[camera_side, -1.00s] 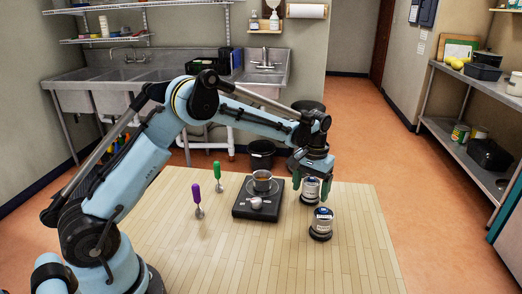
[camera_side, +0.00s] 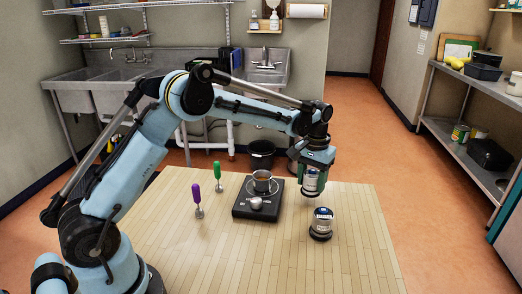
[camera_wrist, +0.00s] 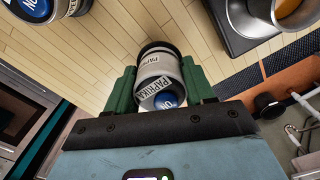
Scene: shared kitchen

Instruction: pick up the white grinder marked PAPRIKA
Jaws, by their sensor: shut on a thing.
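The white grinder marked PAPRIKA (camera_wrist: 158,68) is between the two green fingers of my gripper (camera_wrist: 162,85) in the wrist view, with its label readable. In the side view the same grinder (camera_side: 312,184) shows below my gripper (camera_side: 316,163), near the far right part of the wooden table. My gripper is shut on it. It looks upright; I cannot tell for sure whether its base is clear of the table. A second, similar grinder (camera_side: 321,222) with a dark base stands nearer the camera; part of it shows at the upper left of the wrist view (camera_wrist: 40,12).
A black scale (camera_side: 258,207) with a metal cup (camera_side: 262,184) of brown contents stands left of the grinders. A purple-handled tool (camera_side: 197,198) and a green-handled tool (camera_side: 217,173) stand farther left. The front of the wooden table (camera_side: 240,262) is clear.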

